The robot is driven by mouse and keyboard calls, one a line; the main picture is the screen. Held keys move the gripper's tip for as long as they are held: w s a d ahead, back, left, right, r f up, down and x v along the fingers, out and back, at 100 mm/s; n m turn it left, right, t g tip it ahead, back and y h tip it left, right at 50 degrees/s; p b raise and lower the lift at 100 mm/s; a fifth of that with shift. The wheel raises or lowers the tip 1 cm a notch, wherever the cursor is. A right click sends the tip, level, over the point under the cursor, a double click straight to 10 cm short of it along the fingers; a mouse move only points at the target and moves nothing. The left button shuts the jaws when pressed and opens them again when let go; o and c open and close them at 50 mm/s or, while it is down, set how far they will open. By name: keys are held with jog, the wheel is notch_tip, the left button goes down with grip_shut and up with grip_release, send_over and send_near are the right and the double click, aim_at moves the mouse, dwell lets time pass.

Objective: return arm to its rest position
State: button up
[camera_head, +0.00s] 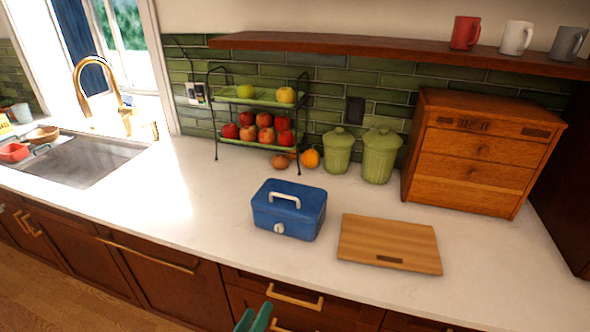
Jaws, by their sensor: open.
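My gripper (254,318) shows only as teal fingertips at the bottom edge of the head view. It is in front of the drawer fronts, below the counter edge. It is open, and nothing shows between the fingers. The rest of my arm is out of the picture.
A blue box (289,209) with a white handle and a wooden board (389,243) lie on the white counter (170,215) near its front edge. Drawer handles (294,297) stick out near my gripper. A fruit rack (258,103), green canisters (379,156) and a wooden chest (476,153) stand behind.

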jog(key=s+d+f+y, duration=0.2)
jog(key=s+f+y, duration=0.3)
jog(key=s+f, duration=0.65)
jog(key=s+d+r+m, duration=0.1)
jog(key=s+d+m, duration=0.1)
jog(key=s, duration=0.6)
jog(key=s+d+r+m, duration=0.1)
jog(key=s+d+m, duration=0.2)
jog(key=s+d, duration=0.2)
jog(key=s, duration=0.3)
